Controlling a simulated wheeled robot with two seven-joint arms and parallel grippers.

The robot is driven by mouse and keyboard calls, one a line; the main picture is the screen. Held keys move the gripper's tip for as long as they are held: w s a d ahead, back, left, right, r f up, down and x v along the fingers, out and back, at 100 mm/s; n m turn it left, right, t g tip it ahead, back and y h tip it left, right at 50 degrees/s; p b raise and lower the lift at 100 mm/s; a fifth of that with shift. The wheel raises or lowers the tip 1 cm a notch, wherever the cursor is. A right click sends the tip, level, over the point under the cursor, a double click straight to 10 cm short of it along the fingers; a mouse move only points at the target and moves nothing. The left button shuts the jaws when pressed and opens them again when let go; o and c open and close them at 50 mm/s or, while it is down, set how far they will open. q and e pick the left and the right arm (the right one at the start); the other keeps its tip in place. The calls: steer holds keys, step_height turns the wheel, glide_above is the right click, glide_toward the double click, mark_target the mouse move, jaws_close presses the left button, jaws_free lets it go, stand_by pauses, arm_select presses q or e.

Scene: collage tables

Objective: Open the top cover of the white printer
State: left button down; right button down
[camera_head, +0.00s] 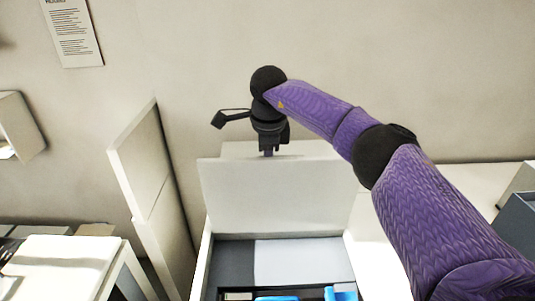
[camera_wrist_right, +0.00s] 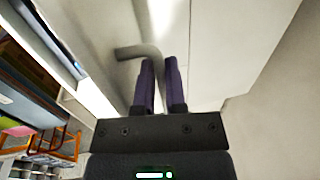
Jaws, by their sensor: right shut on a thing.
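The white printer (camera_head: 200,262) stands in the lower middle of the head view. Its white top cover (camera_head: 275,193) is raised and stands nearly upright, with the grey inside and blue parts (camera_head: 340,293) showing below it. My right gripper (camera_head: 268,152) is at the cover's top edge, pointing down, and is shut on the cover. In the right wrist view the two purple fingers (camera_wrist_right: 161,64) reach onto a pale surface, with a small gap between them. A curved grey piece (camera_wrist_right: 137,51) lies by the fingertips. The exact contact is hard to see. My left gripper is out of view.
A white upright panel (camera_head: 152,185) stands left of the printer, and a white table (camera_head: 65,265) is at lower left. A wall (camera_head: 400,70) is behind. A dark grey box (camera_head: 518,225) is at the right edge. In the right wrist view, an orange-framed chair (camera_wrist_right: 62,140) shows at lower left.

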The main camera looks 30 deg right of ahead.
steer(key=c, duration=0.7)
jaws_free()
steer(key=shift+w+f, duration=0.1)
steer(key=shift+w, duration=0.05)
steer(key=r, duration=0.3)
steer(key=s+r+b, duration=0.1)
steer(key=r, duration=0.2)
steer(key=a+r+b, duration=0.1)
steer(key=r, duration=0.2)
steer(key=shift+s+r, duration=0.35)
steer(key=shift+r, duration=0.05)
